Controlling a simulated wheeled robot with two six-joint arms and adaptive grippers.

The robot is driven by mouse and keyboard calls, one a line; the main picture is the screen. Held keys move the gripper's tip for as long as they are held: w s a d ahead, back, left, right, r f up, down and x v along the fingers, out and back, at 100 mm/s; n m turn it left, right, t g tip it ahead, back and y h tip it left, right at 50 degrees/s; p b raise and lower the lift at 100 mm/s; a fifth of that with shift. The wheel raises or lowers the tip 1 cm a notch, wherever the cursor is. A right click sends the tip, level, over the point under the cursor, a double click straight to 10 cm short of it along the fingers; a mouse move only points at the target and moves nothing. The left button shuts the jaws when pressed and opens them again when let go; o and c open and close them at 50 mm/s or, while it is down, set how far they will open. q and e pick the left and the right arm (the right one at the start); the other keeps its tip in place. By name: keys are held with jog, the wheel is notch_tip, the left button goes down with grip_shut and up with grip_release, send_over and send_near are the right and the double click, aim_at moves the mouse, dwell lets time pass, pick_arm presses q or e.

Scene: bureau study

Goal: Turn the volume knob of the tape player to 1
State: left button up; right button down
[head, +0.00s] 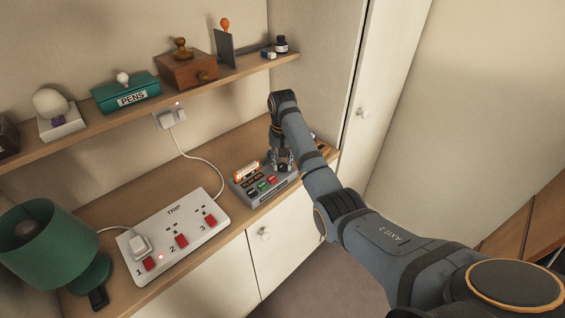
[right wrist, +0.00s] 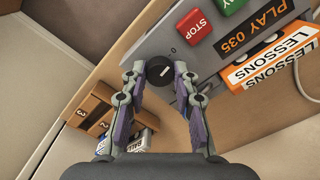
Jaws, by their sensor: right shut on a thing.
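The grey tape player (head: 262,200) sits on the lower counter, with red and green buttons and an orange and white "LESSONS" cassette (right wrist: 268,62) showing. Its dark round volume knob (right wrist: 160,71) shows in the right wrist view, with a short white pointer line slanting up to the right. A small "0"-like mark is on the panel above the knob. My right gripper (right wrist: 159,73) is shut on the knob, one finger on each side. In the head view the right gripper (head: 282,160) is over the player's right end and hides the knob. My left gripper is not in view.
A white power strip (head: 190,245) marked TRIP and a green lamp (head: 45,240) stand left of the player. A wooden numbered block (right wrist: 95,110) lies close beside the player's knob end. The shelf (head: 130,112) above holds several items.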

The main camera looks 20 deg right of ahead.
jog(key=shift+r+m+p, duration=0.2)
jog(key=shift+m+p, duration=0.1)
jog(key=shift+p, duration=0.25)
jog(key=m+p, duration=0.3)
jog(key=p, duration=0.2)
jog(key=shift+r, duration=0.15)
jog(key=m+p, duration=0.2)
jog(key=shift+m, duration=0.3)
jog(key=shift+f+m+p, duration=0.25)
jog(key=shift+m+p, duration=0.3)
jog(key=shift+m, duration=0.15)
jog(key=c, duration=1)
grip_release()
jog(key=shift+f, duration=0.1)
